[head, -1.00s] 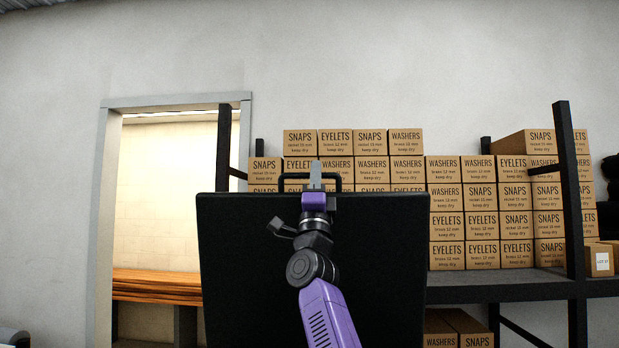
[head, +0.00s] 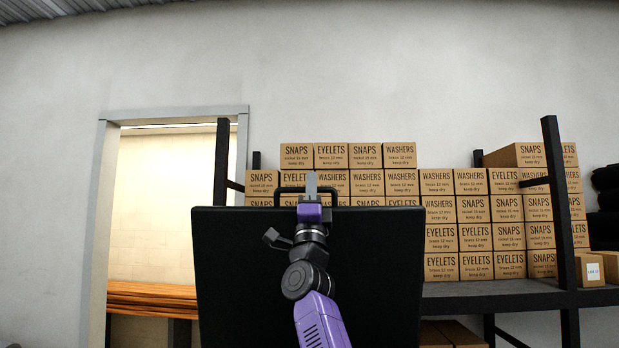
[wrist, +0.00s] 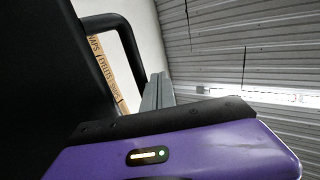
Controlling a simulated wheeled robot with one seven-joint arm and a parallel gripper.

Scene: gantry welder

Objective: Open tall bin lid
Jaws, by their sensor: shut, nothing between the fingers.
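The tall bin's black lid (head: 240,270) stands up as a broad, near-upright panel in the head view. A black loop handle (head: 337,196) rises from its top edge. My gripper (head: 311,185) is shut and empty, its grey fingers pointing up at the handle, overlapping it in the picture. In the wrist view the lid (wrist: 35,70) fills the left side, the handle (wrist: 130,50) curves out beside it, and the grey fingers (wrist: 158,90) are just right of the handle. I cannot tell whether they touch. The bin's body is hidden.
A black shelf rack (head: 500,295) with stacked cardboard boxes (head: 460,237) stands behind the lid and to its right. A doorway (head: 165,210) with orange planks (head: 150,298) is at the left. The wall above is bare.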

